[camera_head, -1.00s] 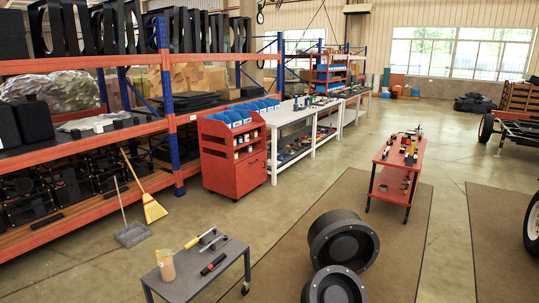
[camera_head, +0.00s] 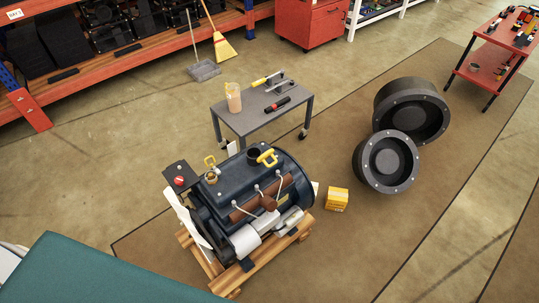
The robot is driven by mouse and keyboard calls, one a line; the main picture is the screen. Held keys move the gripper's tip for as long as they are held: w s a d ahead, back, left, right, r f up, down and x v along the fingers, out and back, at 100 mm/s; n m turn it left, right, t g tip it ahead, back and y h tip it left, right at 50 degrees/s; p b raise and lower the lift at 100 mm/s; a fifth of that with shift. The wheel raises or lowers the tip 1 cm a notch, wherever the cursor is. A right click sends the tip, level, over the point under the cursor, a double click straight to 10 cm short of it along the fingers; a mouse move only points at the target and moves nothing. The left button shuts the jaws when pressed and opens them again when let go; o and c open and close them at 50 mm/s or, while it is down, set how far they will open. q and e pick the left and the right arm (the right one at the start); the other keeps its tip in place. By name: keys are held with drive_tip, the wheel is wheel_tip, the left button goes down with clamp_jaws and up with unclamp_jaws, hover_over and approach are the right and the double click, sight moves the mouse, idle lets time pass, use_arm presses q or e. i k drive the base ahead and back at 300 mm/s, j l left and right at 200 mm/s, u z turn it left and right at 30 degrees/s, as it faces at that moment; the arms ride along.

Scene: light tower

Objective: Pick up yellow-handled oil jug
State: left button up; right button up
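A translucent jug (camera_head: 233,97) with tan-orange contents stands upright on the left part of a small grey wheeled table (camera_head: 252,120). Its top looks yellowish, but the handle is too small to make out clearly. A yellow-handled tool (camera_head: 262,81) and a black-and-red tool (camera_head: 278,105) lie to its right on the same table. Neither of my grippers shows in the head view.
A dark blue engine (camera_head: 250,185) on a wooden pallet stands in front of the table. A yellow box (camera_head: 337,199) and two black round housings (camera_head: 386,160) are to the right. A teal surface (camera_head: 110,275) fills the lower left. Brown matting lies between them.

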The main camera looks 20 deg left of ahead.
sight(232, 92)
drive_tip(key=k+j+u, duration=0.15)
drive_tip(key=u, duration=2.2)
drive_tip(key=i+j, duration=0.2)
drive_tip(key=j, duration=0.2)
drive_tip(key=i+j, duration=0.2)
drive_tip(key=j, duration=0.2)
drive_tip(key=i+j, duration=0.2)
drive_tip(key=j, duration=0.2)
drive_tip(key=i+j+z, duration=0.2)
drive_tip(key=i, duration=0.4)
drive_tip(key=i+j+z, duration=0.2)
drive_tip(key=i, duration=0.45)
drive_tip(key=i+z, duration=0.2)
drive_tip(key=i, duration=0.45)
drive_tip(key=i+z, duration=0.2)
drive_tip(key=i, duration=0.4)
drive_tip(key=i+j+z, duration=0.2)
drive_tip(key=i, duration=0.45)
